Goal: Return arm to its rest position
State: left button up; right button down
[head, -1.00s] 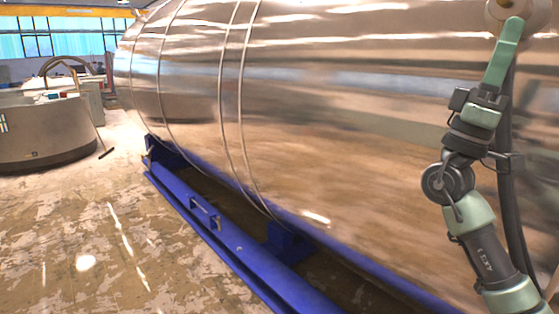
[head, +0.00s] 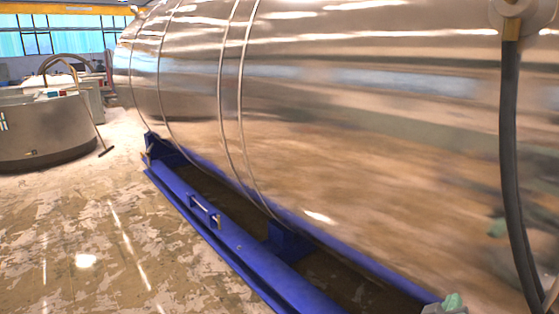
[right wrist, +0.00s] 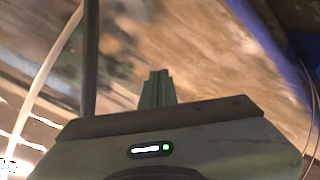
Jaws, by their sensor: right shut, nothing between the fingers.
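My right gripper (right wrist: 157,88) shows in the right wrist view with its green fingers together and nothing between them. The chamber's shiny wall fills the background beyond them, and the fingers appear clear of it. In the head view only a small green and grey part of my right arm shows at the bottom edge, right of centre, low beside the vacuum chamber (head: 350,130). The rest of that arm is out of the frame. My left arm and gripper are not seen.
A dark hose (head: 513,150) hangs from a fitting (head: 512,28) on the chamber's right side. A blue support rail (head: 225,235) runs along the chamber's foot. A large round metal vessel (head: 45,135) stands at the back left. The worn floor (head: 70,230) at left is open.

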jog(key=s+a+f+g+y, duration=0.2)
jog(key=s+a+f+y, duration=0.1)
jog(key=s+f, duration=0.35)
jog(key=s+a+f+g+y, duration=0.25)
jog(key=s+a+f, duration=0.2)
jog(key=f, duration=0.35)
jog(key=s+a+f+n+g+y, duration=0.1)
jog(key=s+a+f+g+y, duration=0.2)
jog(key=s, duration=0.5)
jog(key=s+a+f+g+y, duration=0.1)
jog(key=s+a+f+y, duration=0.15)
jog(key=s+a, duration=0.35)
notch_tip(320, 180, down, 26)
jog(key=s, duration=0.3)
jog(key=s+d+f+g, duration=0.1)
jog(key=s+d+f, duration=0.1)
jog(key=s+f, duration=0.6)
jog(key=s+d+f+g, duration=0.1)
jog(key=s+f, duration=0.7)
jog(key=f, duration=0.1)
jog(key=shift+s+d+n, duration=0.3)
jog(key=shift+s+d, duration=0.05)
jog(key=shift+s, duration=0.05)
